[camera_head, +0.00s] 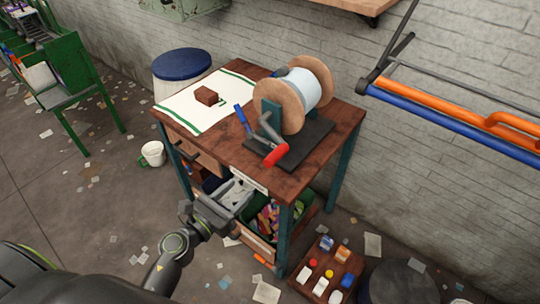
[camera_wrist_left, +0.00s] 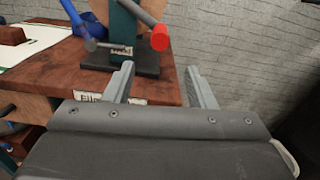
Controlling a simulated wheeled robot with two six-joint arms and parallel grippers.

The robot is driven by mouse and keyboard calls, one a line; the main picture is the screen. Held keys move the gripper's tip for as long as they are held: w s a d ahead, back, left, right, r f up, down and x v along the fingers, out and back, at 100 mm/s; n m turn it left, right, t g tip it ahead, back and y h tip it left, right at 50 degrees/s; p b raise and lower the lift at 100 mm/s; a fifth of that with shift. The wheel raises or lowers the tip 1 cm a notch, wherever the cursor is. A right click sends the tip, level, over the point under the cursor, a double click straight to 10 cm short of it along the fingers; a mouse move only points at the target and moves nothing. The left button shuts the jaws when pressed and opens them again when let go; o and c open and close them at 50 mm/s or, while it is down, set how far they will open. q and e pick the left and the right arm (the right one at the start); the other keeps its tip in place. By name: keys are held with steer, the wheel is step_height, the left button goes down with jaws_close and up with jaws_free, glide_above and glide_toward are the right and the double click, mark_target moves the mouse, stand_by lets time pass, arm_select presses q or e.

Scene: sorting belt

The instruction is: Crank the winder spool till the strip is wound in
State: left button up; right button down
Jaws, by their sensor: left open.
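The winder spool has two round wooden flanges (camera_head: 279,108) and a pale wound drum (camera_head: 304,91), on a dark base plate (camera_head: 310,142) on the wooden table. Its grey crank arm (camera_head: 268,128) ends in a red handle (camera_head: 276,155) at the front. In the left wrist view the red handle (camera_wrist_left: 160,37) is beyond and above the fingertips, not touched. My left gripper (camera_wrist_left: 160,70) is open and empty, its fingers pointing towards the winder. In the head view it is low in front of the table (camera_head: 212,212). I cannot make out a loose strip end. My right gripper is not in view.
A blue lever (camera_head: 241,118) stands beside the spool. A brown block (camera_head: 206,96) rests on a green-striped white cloth (camera_head: 180,112). The table edge (camera_head: 225,165) lies between my gripper and the winder; shelf bins sit below. Orange and blue rails (camera_head: 450,115) are at the right.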

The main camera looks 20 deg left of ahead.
mark_target(270, 160)
arm_select(q)
steer(key=p+x, duration=0.2)
steer(key=x, duration=1.2)
steer(key=shift+w+d, duration=0.1)
steer(key=shift+w, duration=0.1)
jaws_close()
